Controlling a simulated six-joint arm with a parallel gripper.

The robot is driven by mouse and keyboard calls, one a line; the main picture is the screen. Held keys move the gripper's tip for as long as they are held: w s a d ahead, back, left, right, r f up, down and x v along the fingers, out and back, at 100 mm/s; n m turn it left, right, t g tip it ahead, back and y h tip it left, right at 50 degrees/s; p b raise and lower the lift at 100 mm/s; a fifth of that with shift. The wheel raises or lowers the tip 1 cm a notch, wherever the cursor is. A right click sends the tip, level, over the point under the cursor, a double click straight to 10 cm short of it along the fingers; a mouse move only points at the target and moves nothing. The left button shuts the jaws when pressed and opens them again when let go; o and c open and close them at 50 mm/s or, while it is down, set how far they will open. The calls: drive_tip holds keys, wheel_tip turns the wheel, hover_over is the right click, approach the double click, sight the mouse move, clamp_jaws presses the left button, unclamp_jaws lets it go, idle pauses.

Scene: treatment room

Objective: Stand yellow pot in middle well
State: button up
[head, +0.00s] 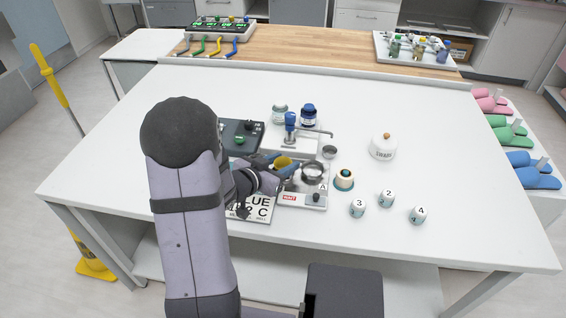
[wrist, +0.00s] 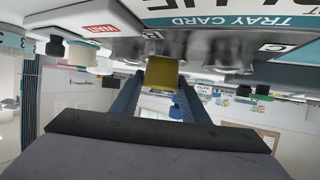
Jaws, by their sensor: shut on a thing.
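The yellow pot (head: 283,162) is between the fingertips of my gripper (head: 282,168), which is shut on it. The wrist view, which looks upside down, also shows the yellow pot (wrist: 162,72) between the two blue fingers. The pot is close to the station with the wells; whether it touches a well I cannot tell. In the head view, a metal ring-shaped well (head: 313,172) marked A shows right of the pot. In the wrist view, metal wells (wrist: 235,50) line the station's edge, with a label C at the right. My arm hides the other wells in the head view.
A white lidded swabs jar (head: 383,147) stands to the right. Numbered pots (head: 388,199) and a teal-and-cream pot (head: 344,179) stand in front of it. A blue-topped dispenser (head: 291,122) with a spout is behind the station. The table's right side is mostly clear.

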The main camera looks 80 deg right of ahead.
drive_tip(key=shift+f+b, duration=0.5)
drive_tip(key=shift+f, duration=0.2)
drive_tip(key=o, duration=0.7)
drive_tip(key=shift+r, duration=0.1)
drive_tip(key=shift+o, duration=0.2)
drive_tip(key=shift+p+v, duration=1.7)
drive_tip(key=shift+v, duration=1.6)
drive_tip(key=shift+p+v, duration=1.05)
drive_tip(key=shift+v, duration=1.15)
drive_tip(key=shift+r, duration=0.1)
